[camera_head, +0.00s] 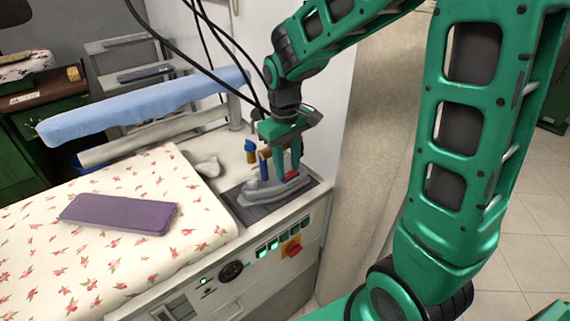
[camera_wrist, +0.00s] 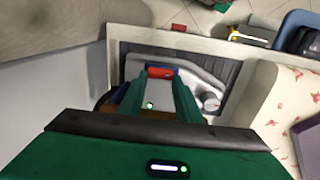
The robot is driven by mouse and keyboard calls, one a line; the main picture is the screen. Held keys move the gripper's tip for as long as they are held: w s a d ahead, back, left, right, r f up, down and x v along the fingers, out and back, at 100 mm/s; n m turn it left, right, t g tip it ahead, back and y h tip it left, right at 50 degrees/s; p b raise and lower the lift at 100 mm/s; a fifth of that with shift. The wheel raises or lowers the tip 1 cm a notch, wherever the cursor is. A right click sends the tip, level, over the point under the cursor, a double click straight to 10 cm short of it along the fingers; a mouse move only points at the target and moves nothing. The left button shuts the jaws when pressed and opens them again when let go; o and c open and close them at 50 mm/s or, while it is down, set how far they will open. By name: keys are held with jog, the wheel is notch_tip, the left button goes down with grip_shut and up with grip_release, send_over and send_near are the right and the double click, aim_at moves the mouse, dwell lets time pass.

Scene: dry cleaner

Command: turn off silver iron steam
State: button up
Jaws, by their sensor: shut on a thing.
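The silver iron (camera_head: 262,192) rests on a dark grey pad (camera_head: 244,211) at the right end of the ironing station. It has a red part (camera_head: 291,175) near its top. My gripper (camera_head: 283,172) points down over the iron, with its fingers at the red part. In the wrist view, the red part (camera_wrist: 160,71) shows between my fingertips (camera_wrist: 158,80), and the iron's silver body (camera_wrist: 206,76) lies beyond them. My gripper is shut on the iron there. The fingers hide much of the iron's handle, so the exact contact cannot be seen.
A floral ironing board (camera_head: 110,260) with a purple pad (camera_head: 118,214) is at left. A blue padded arm (camera_head: 140,108) rises behind it. Black cables hang close to my wrist. The front panel carries a red switch (camera_head: 291,247) and several green-lit buttons.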

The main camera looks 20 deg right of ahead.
aim_at(287, 172)
jog(key=shift+a+y, duration=0.1)
jog(key=shift+y, duration=0.3)
jog(key=o, duration=1)
jog(key=shift+o, duration=0.2)
jog(key=shift+r, duration=0.1)
jog(key=shift+r, duration=0.3)
notch_tip(287, 172, up, 10)
jog(key=shift+f, duration=0.1)
